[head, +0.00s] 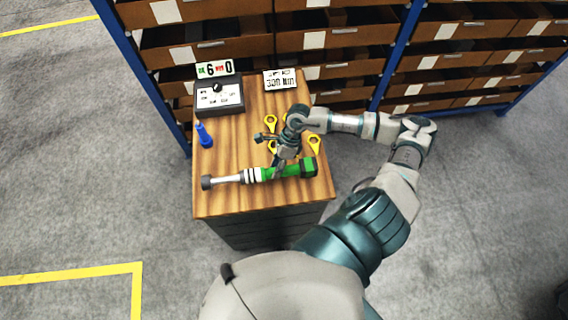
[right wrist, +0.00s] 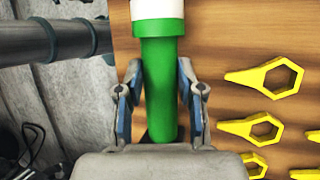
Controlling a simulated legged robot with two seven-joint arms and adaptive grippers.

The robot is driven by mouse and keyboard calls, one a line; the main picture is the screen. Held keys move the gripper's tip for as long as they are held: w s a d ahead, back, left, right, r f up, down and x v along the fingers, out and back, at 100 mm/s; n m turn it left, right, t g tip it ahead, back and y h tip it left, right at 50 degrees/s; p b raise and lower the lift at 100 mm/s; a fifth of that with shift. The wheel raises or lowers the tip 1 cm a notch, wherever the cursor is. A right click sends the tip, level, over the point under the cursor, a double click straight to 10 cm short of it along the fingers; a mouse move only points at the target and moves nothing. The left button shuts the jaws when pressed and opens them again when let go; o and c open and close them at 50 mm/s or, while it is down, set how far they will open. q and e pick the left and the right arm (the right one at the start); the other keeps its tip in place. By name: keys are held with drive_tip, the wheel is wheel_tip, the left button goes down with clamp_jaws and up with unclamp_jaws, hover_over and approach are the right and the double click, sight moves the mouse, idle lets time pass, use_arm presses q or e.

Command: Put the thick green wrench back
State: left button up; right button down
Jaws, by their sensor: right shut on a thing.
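The thick green wrench (head: 270,173) lies across the near part of the wooden bench top in the head view. Its grey head points left, with black and white bands before the green handle. My right gripper (head: 281,165) reaches down from above and is shut on the green handle. In the right wrist view the green handle (right wrist: 160,95) sits between the two fingers of the gripper (right wrist: 160,85), with a white band beyond them. I cannot tell whether the wrench touches the bench or is slightly raised. My left gripper is not in view.
Several yellow ring-ended tools (head: 314,143) lie on the bench (head: 225,207) beside the wrench. A blue screwdriver-like tool (head: 204,135) stands at the left. A grey box (head: 219,97), a red-green number sign (head: 215,69) and a white label (head: 280,80) are behind. Drawer shelves (head: 340,65) line the back.

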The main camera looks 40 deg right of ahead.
drive_tip(key=shift+s+f+p, duration=0.15)
drive_tip(key=shift+f+p, duration=0.25)
drive_tip(key=shift+f, duration=1.2)
drive_tip(key=c, duration=0.7)
unclamp_jaws()
drive_tip(key=shift+f, duration=0.1)
drive_tip(key=shift+d, duration=0.1)
drive_tip(key=b+v, duration=0.2)
drive_tip(key=v, duration=1)
